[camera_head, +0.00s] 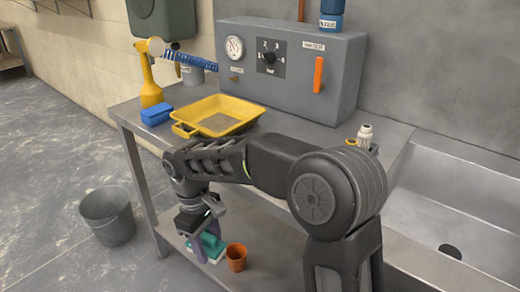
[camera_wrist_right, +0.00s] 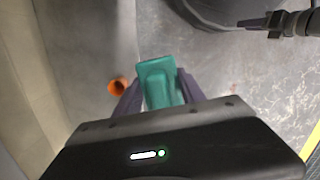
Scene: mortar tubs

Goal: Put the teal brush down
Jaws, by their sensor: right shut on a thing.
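My right gripper (camera_head: 207,243) points down and is shut on the brush, one finger on each side. The right wrist view shows the brush (camera_wrist_right: 158,82) between the dark purple fingers (camera_wrist_right: 160,100). I cannot tell whether the brush touches a surface underneath. What looks like my left gripper (camera_wrist_right: 262,22) shows at the top right of the right wrist view, too small to judge its fingers. It does not show in the head view.
An orange cup (camera_head: 236,257) stands close to the right of the brush. A grey bucket (camera_head: 107,217) is on the floor at left.

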